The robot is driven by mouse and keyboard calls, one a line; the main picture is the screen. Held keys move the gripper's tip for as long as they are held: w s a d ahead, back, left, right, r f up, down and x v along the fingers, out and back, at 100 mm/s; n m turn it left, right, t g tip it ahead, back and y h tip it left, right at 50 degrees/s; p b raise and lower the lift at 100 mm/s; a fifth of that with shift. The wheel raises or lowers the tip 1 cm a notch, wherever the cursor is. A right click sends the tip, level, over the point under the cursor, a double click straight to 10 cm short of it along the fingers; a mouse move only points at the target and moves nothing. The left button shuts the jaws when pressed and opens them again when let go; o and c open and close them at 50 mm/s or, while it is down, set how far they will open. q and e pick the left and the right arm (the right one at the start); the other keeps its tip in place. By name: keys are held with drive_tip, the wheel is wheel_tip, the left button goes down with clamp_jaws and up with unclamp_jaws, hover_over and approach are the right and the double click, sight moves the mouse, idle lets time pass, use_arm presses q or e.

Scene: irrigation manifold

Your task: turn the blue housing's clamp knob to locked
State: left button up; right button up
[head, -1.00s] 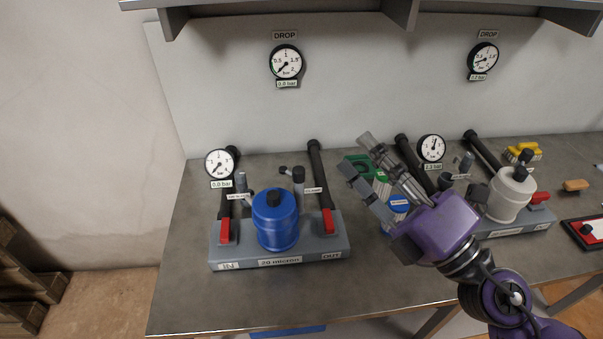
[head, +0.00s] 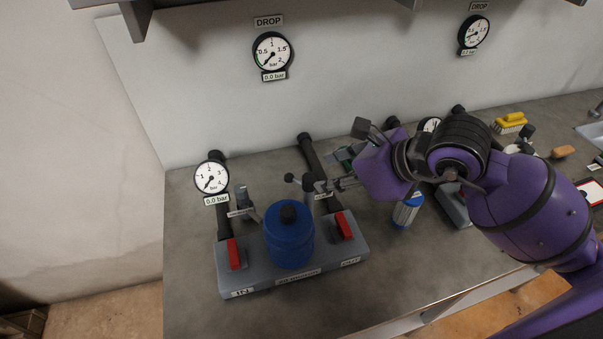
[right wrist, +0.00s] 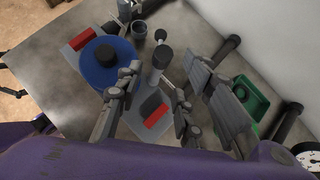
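The blue housing (head: 289,240), a blue canister with a black cap, stands upright on its grey base at the left of the bench. It also shows in the right wrist view (right wrist: 100,68). Its clamp knob (head: 308,180) is a grey post with a dark ball-ended arm pointing left, behind the housing's right side; it also shows in the right wrist view (right wrist: 161,57). My right gripper (head: 336,186) is just right of the knob, fingers pointing left. In the right wrist view its fingers (right wrist: 160,88) are spread, with a gap and no visible grip. My left gripper is out of view.
Red valve handles (head: 236,254) and (head: 344,225) flank the housing on the base (head: 300,281). A black pipe (head: 311,152) rises behind. A blue-and-white canister (head: 406,212) stands right of the base. Bench front (head: 200,315) is clear.

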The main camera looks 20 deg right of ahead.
sight(313, 182)
drive_tip(key=x, duration=0.7)
drive_tip(key=shift+f, duration=0.1)
clamp_jaws()
